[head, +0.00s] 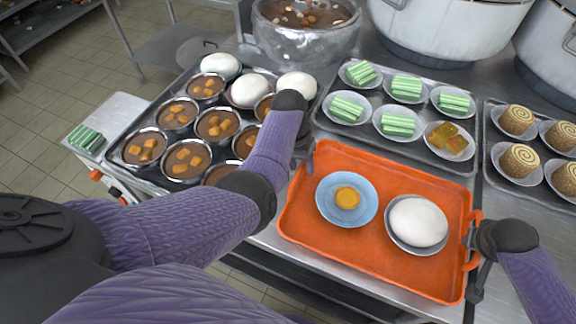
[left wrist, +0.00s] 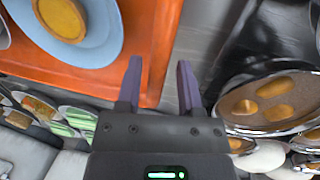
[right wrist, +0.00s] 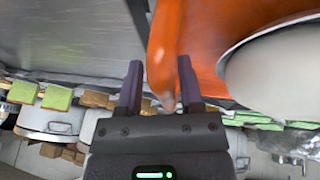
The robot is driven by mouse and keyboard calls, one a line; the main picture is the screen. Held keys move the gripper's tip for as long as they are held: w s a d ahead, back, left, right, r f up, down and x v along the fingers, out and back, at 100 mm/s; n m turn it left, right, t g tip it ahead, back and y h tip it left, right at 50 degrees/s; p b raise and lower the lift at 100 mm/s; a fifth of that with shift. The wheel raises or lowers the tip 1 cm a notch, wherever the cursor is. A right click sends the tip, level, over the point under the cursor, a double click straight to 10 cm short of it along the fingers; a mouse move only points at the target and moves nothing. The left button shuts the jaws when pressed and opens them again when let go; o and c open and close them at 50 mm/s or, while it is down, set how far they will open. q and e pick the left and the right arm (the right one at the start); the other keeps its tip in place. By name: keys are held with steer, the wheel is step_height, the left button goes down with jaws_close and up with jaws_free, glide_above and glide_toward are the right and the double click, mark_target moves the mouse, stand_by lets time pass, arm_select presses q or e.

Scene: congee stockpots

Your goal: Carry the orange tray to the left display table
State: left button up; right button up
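The orange tray (head: 370,262) lies on the metal counter. It holds a blue plate (head: 328,209) with a small round orange-brown item (head: 347,198), and a grey plate with a white bun (head: 418,221). My left gripper (head: 303,158) is at the tray's left edge. In the left wrist view its fingers (left wrist: 158,88) are apart, with the tray's rim between them. My right gripper (head: 476,275) is at the tray's right handle (head: 471,246). In the right wrist view its fingers (right wrist: 160,85) are apart, with the handle (right wrist: 164,55) between them. The left handle is mostly hidden.
A dark tray of congee bowls (head: 190,157) and white buns (head: 251,89) stands left of the orange tray. Trays of green-striped cakes (head: 399,124) and rolled cakes (head: 519,161) lie behind and right. Large pots (head: 445,28) stand at the back. Metal tables (head: 160,48) stand at upper left.

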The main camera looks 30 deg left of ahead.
arm_select(q)
steer(key=shift+o, duration=0.3)
steer(key=shift+d, duration=0.1)
arm_select(e)
steer(key=shift+o, duration=0.3)
steer(key=shift+a, duration=0.1)
arm_select(q)
steer(key=shift+r, duration=0.15)
arm_select(e)
steer(key=shift+a, duration=0.1)
arm_select(q)
step_height(320, 180, up, 12)
steer(key=a, duration=0.2)
steer(key=shift+a+f, duration=0.15)
steer(key=shift+f, duration=0.1)
arm_select(e)
steer(key=v, duration=1.2)
steer(key=shift+w, duration=0.1)
